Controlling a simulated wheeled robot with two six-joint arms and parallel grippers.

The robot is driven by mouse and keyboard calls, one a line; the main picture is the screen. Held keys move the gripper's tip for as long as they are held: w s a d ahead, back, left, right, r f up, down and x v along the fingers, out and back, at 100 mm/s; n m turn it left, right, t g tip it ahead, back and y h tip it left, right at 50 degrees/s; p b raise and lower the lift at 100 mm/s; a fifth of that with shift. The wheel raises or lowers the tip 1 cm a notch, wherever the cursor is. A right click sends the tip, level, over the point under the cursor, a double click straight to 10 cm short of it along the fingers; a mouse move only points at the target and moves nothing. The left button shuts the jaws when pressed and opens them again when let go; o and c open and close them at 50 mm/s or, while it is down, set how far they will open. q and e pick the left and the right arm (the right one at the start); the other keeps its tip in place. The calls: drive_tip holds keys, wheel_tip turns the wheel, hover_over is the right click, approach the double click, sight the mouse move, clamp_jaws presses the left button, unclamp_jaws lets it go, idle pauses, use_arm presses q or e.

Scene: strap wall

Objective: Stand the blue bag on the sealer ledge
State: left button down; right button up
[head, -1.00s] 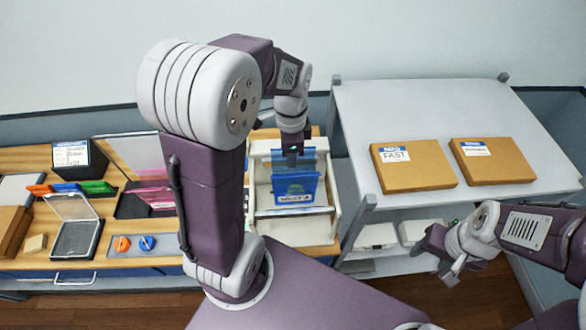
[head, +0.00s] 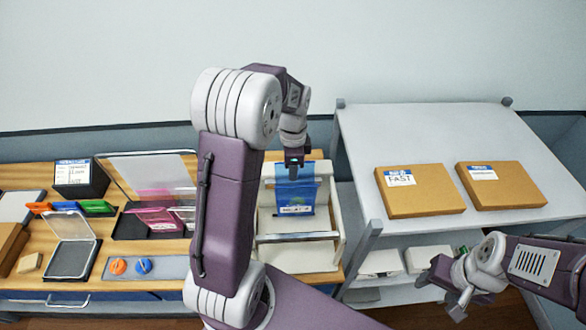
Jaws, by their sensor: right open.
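The blue bag (head: 296,196) hangs upright at the white sealer (head: 340,228), with a white label near its bottom. My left gripper (head: 294,170) is shut on the bag's top edge. The bag is in front of the sealer's back part and behind its front bar. I cannot tell whether its bottom touches the sealer ledge. My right gripper (head: 452,300) is open and empty at the lower right, away from the bag.
On the wooden bench (head: 113,190) left of the sealer are a dark box (head: 80,180), coloured clips, open-lidded trays and a mat with two knobs (head: 143,266). A grey slanted shelf (head: 430,130) with two brown parcels (head: 420,192) stands to the right.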

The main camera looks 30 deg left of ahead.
use_arm(q)
wheel_tip(320, 180, down, 13)
drive_tip(key=b, duration=0.8)
drive_tip(key=shift+r, duration=0.1)
drive_tip(key=shift+f+b, duration=0.55)
drive_tip(key=shift+f, duration=0.2)
drive_tip(key=shift+f+b, duration=0.3)
drive_tip(key=shift+f, duration=0.25)
drive_tip(key=c, duration=1.6)
unclamp_jaws()
wheel_tip(320, 180, up, 12)
drive_tip(key=p, duration=1.1)
